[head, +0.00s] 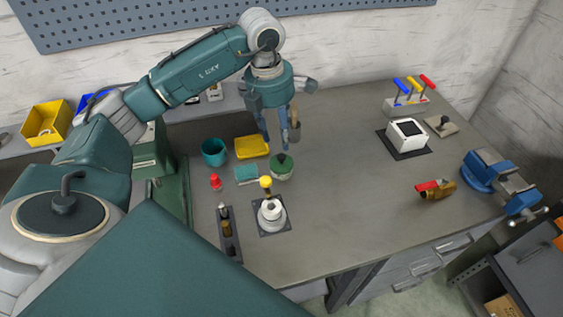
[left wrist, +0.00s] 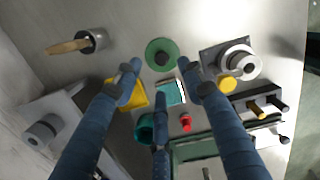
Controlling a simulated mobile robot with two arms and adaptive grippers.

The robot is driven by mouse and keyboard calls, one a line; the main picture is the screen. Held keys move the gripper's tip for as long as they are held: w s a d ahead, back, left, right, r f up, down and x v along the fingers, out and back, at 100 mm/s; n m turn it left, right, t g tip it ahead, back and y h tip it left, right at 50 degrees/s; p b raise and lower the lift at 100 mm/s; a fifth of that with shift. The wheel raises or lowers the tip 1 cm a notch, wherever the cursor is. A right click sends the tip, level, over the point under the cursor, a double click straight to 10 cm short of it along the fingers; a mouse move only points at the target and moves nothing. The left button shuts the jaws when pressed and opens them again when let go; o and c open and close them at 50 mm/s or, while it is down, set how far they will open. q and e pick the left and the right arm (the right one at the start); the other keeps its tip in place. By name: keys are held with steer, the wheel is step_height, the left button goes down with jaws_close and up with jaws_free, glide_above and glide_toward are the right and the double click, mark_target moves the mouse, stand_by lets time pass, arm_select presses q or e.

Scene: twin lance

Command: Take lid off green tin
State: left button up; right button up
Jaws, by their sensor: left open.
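The green tin (head: 281,172) stands on the workbench near its middle, with a green lid on top that has a dark knob (head: 281,158). In the left wrist view the round green lid (left wrist: 152,48) with its dark knob shows from above, just beyond the fingertips. My left gripper (head: 287,136) is open and empty, its blue fingers pointing down above the tin, apart from it. Its spread fingers also show in the left wrist view (left wrist: 160,80). My right gripper is not in view.
Close to the tin are a yellow tray (head: 252,147), a teal sponge-like block (head: 246,175), a teal cup (head: 214,152), a red piece (head: 215,182) and a white stacked fixture with a yellow knob (head: 271,214). A blue vise (head: 480,172) is at right.

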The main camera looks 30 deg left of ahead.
mark_target(281, 155)
arm_select(q)
steer(key=shift+f, duration=0.65)
steer(key=shift+w+f+p, duration=0.1)
steer(key=shift+f+p, duration=0.2)
steer(key=shift+f, duration=0.35)
steer(key=shift+f+p, duration=0.3)
steer(key=shift+f, duration=0.05)
step_height(281, 155, down, 4)
steer(key=shift+d+r+p, duration=0.15)
steer(key=shift+r+p, duration=0.05)
steer(key=shift+p, duration=0.65)
steer(key=shift+w+f, duration=0.1)
steer(key=shift+f, duration=0.3)
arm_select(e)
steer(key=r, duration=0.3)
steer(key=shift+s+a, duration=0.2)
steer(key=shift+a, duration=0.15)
arm_select(q)
steer(key=shift+c, duration=0.2)
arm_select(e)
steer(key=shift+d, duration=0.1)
arm_select(q)
jaws_close()
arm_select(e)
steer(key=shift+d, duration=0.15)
